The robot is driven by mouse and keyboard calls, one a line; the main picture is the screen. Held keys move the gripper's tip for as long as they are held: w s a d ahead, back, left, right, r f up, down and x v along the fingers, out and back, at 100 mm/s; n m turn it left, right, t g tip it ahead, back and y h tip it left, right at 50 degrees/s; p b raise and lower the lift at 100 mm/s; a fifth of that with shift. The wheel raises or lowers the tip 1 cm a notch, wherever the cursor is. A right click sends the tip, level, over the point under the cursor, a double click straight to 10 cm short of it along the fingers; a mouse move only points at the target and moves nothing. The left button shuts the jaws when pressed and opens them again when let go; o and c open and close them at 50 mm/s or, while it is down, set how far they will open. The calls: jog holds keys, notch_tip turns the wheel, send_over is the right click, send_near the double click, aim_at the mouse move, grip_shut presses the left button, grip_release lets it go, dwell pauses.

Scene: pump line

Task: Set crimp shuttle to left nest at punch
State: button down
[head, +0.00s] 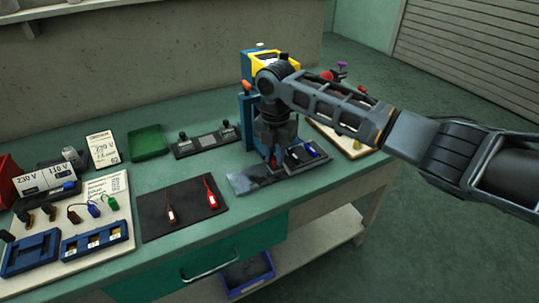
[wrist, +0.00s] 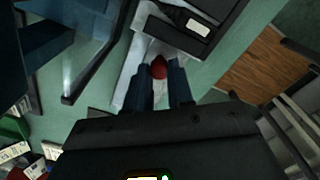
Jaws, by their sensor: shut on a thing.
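The crimp shuttle (head: 294,162) is a dark block with nests on a pale grey track (head: 250,180) in front of the blue and yellow punch (head: 247,104). A blue part (head: 311,150) lies in its right nest. In the wrist view the shuttle (wrist: 208,42) shows at the top, with a dark, white-labelled part in a nest. My gripper (head: 274,157) is over the track at the shuttle's left side. In the wrist view its fingers (wrist: 160,88) are shut on a red knob (wrist: 159,67). My arm hides the punch's lower front and the left nest.
A black mat (head: 183,222) with two red-leaded parts lies to the left. A dark fixture (head: 207,140) and a green tray (head: 148,141) stand behind it. Blue holders (head: 97,241) and signs are at far left. A light board (head: 350,147) is to the right.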

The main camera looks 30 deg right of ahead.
jog(key=shift+d, duration=0.3)
jog(key=c, duration=1)
grip_release()
jog(key=shift+r+b, duration=0.3)
jog(key=shift+r, duration=3.6)
